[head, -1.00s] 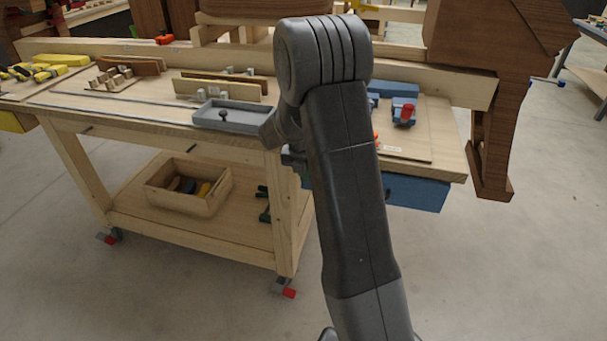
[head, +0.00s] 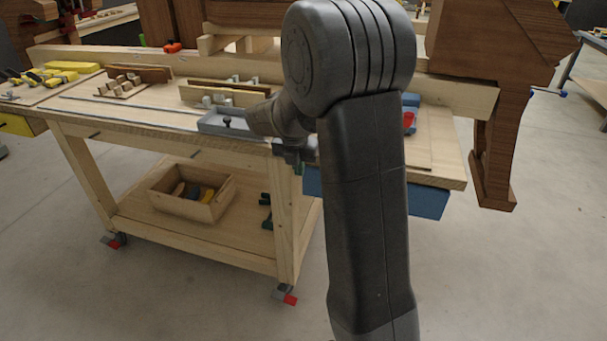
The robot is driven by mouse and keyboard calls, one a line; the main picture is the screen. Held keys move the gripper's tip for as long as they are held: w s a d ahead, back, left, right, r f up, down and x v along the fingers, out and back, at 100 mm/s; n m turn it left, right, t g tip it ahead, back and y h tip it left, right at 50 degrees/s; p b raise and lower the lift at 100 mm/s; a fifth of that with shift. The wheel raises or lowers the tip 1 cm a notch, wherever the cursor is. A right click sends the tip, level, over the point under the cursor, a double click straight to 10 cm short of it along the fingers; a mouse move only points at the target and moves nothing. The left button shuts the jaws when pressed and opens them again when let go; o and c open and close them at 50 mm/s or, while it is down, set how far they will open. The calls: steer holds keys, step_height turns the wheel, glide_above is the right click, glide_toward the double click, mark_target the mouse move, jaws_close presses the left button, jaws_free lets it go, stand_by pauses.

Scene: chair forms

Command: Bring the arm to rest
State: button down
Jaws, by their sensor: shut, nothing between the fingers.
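My arm stands large in the middle of the head view. Its thick grey upper link (head: 368,210) rises to a ribbed round joint (head: 345,48). A narrower wrist part (head: 280,118) reaches out to the left of the link, in front of the workbench's front edge and a grey tray. I cannot make out my gripper's fingers; they are hidden or out of the picture. No object shows held at the visible end of the arm.
The wooden workbench (head: 150,128) holds a grey tray (head: 225,124), boards and yellow-handled tools (head: 45,75). A dark fitting (head: 292,151) sits by its front edge. A wooden box (head: 192,192) stands on its shelf. The floor in front is clear.

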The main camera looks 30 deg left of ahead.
mark_target(305, 180)
steer(key=shift+r, duration=0.25)
steer(key=w+f, duration=0.1)
steer(key=f, duration=0.2)
steer(key=w+f, duration=0.2)
steer(key=f, duration=0.1)
steer(key=w+a+f, duration=0.1)
steer(key=w+f, duration=0.1)
steer(key=f, duration=0.2)
steer(key=shift+w+a, duration=0.1)
steer(key=shift+w, duration=0.05)
steer(key=shift+w+a+r, duration=0.15)
steer(key=shift+w, duration=0.3)
